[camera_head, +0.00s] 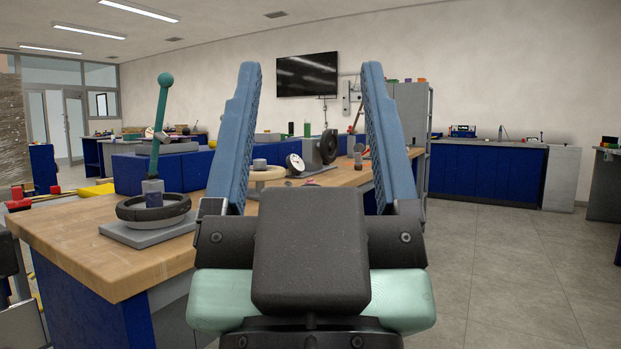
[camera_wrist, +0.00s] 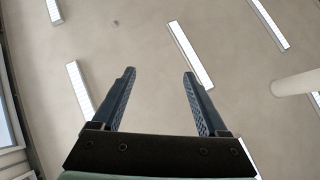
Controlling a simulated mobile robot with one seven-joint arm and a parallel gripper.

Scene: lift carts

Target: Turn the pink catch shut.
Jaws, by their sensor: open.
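My gripper (camera_head: 311,72) is raised in front of the head camera, its two blue fingers wide apart and pointing up, with nothing between them. In the wrist view, my gripper (camera_wrist: 159,74) is also open and empty, against the ceiling. I cannot make out the pink catch for certain in either view. A tiny pinkish spot shows on the workbench (camera_head: 95,238) between the fingers, too small to identify. My gripper hides part of the bench.
A green-knobbed lever (camera_head: 160,115) on a round dark base stands at the bench's near left. A dial gauge (camera_head: 295,163) and a round wooden wheel (camera_head: 255,174) stand farther back. Blue cabinets (camera_head: 480,172) line the back wall. The floor (camera_head: 500,260) at right is clear.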

